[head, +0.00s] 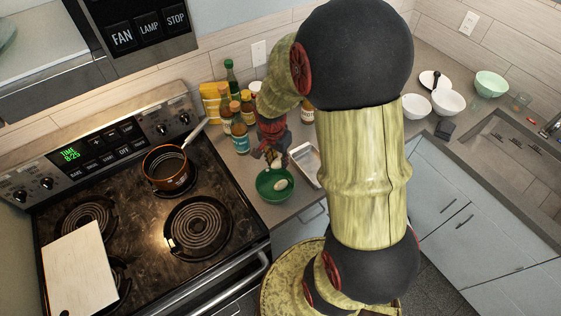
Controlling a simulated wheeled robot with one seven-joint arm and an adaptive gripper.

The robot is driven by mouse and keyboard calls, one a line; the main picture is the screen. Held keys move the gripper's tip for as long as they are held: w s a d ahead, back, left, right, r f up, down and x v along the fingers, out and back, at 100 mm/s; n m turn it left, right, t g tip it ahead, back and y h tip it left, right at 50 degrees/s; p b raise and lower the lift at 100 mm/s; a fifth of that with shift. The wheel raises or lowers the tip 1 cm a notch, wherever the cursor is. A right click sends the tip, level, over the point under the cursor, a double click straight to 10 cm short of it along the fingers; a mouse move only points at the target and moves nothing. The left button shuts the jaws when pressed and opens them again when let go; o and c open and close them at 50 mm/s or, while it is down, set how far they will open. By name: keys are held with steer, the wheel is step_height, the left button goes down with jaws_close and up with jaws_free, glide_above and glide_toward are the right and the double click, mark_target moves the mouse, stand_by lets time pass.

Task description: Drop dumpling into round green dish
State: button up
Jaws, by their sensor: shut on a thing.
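The round green dish (264,191) stands on the counter strip just right of the stove. A small whitish dumpling (281,185) shows inside it. My gripper (275,160) points down just above the dish's far rim. It is shut on a small pale thing (276,163) at its fingertips, which looks like another dumpling, though it is too small to be sure. My arm covers much of the picture's middle and hides the counter behind it.
Several bottles (238,135) and a yellow bag (211,103) stand behind and left of my gripper. A metal tray (307,163) lies right of the dish. A pot (166,170) and a white board (78,275) are on the stove (150,235). White bowls and a pale green bowl (491,83) stand far right.

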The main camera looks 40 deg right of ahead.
mark_target(276, 164)
steer(key=shift+f+b, duration=1.5)
steer(key=shift+f, duration=1.25)
steer(key=o, duration=1)
steer(key=shift+c, duration=0.2)
steer(key=shift+o, duration=0.3)
steer(key=shift+r, duration=0.1)
steer(key=r, duration=0.4)
steer(key=a+r, duration=0.1)
steer(key=r, duration=0.6)
steer(key=shift+s+a+r, duration=0.2)
steer(key=shift+r, duration=0.2)
